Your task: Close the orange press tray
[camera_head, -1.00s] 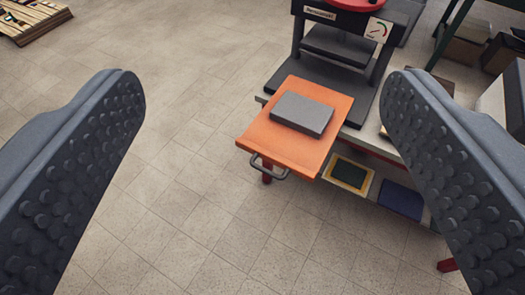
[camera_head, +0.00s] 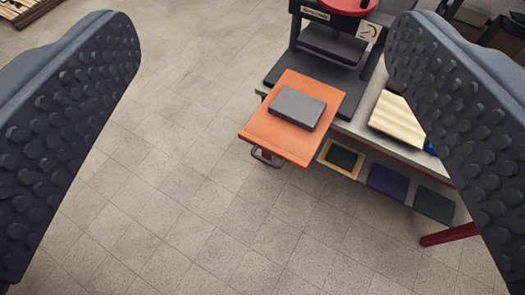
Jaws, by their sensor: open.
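The orange press tray (camera_head: 263,124) sticks out from the front of the dark press (camera_head: 311,76), toward the lower left. A grey block (camera_head: 298,108) lies on the tray. A dark handle (camera_head: 265,158) hangs at the tray's near edge. My gripper (camera_head: 265,50) is open, its two studded fingers wide apart at the left and right of the view. The tray lies between the fingers in the picture and nothing is held. The handle looks free of both fingers.
The press stands on a grey table (camera_head: 356,120) with red legs. A pale wooden piece (camera_head: 397,118) lies on the table. A shelf below holds a yellow-framed panel (camera_head: 340,159), a blue one (camera_head: 388,182) and a green one (camera_head: 434,205). The tiled floor left of the tray is clear.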

